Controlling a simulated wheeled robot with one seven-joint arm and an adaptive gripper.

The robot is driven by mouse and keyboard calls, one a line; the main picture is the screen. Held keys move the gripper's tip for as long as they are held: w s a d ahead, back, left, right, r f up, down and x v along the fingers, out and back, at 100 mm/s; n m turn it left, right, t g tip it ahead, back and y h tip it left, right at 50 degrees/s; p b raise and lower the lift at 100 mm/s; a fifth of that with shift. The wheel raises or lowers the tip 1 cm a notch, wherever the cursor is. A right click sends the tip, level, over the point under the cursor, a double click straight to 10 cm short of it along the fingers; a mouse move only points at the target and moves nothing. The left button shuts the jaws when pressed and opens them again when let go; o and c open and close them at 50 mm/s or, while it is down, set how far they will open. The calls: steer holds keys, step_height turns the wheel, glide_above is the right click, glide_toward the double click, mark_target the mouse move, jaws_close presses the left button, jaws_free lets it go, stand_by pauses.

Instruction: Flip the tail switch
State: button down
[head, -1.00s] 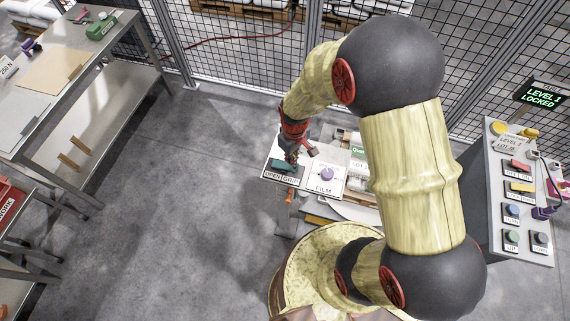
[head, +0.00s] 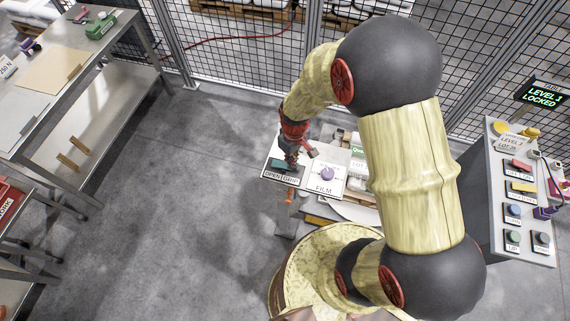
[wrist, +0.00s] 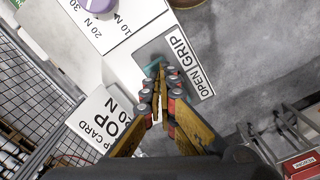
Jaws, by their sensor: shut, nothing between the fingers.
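My gripper (head: 291,160) points down over the left end of a white panel. In the wrist view its fingertips (wrist: 161,72) are together with nothing between them. A teal switch (wrist: 152,67) sits on a grey plate at the fingertips, partly hidden by them; I cannot tell whether they touch. The switch also shows in the head view (head: 277,163). A label reading OPEN and GRIP (wrist: 190,68) lies beside it. No label reading "tail" is legible.
A purple knob (head: 327,173) on a FILM scale stands right of the switch. A console (head: 530,245) with several buttons stands at far right, below a sign reading LEVEL 1 LOCKED (head: 543,96). A metal bench (head: 60,70) is at left. Mesh fencing runs behind.

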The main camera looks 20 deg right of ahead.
steer(key=shift+f+b, duration=0.6)
steer(key=shift+f, duration=0.2)
stand_by(0.4)
steer(key=shift+r, duration=0.15)
steer(key=shift+r+p, duration=2.35)
steer(key=shift+r, duration=1.05)
